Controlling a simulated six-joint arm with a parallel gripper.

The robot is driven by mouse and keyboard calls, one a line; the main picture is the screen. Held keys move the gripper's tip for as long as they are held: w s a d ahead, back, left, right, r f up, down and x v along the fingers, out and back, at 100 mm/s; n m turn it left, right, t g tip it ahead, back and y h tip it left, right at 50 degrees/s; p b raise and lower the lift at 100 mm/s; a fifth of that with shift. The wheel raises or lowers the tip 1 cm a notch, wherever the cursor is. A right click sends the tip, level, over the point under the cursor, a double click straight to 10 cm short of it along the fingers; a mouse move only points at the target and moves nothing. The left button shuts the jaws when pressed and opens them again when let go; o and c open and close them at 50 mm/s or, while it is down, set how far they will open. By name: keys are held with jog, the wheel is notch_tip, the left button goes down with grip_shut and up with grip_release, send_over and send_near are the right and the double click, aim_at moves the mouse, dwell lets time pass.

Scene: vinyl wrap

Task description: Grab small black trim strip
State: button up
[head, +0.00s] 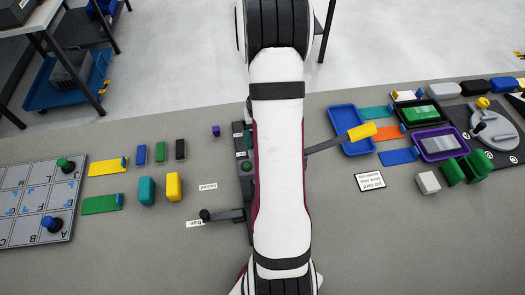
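A small upright black strip (180,149) stands on the grey table, left of my arm. It is at the right end of a short row, beside a green strip (160,152) and a blue strip (142,154). I take it to be the black trim strip, though no label on it can be read. My white arm runs down the middle of the head view, well to the right of the strip. My gripper is not visible, so I cannot tell its state or whether it holds anything.
A teal block (146,190) and a yellow block (174,187) stand just in front of the row. A lettered grid board (28,235) lies at far left. A yellow-handled lever (361,131) and blue tray (337,109) are right of my arm. The front-left table is clear.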

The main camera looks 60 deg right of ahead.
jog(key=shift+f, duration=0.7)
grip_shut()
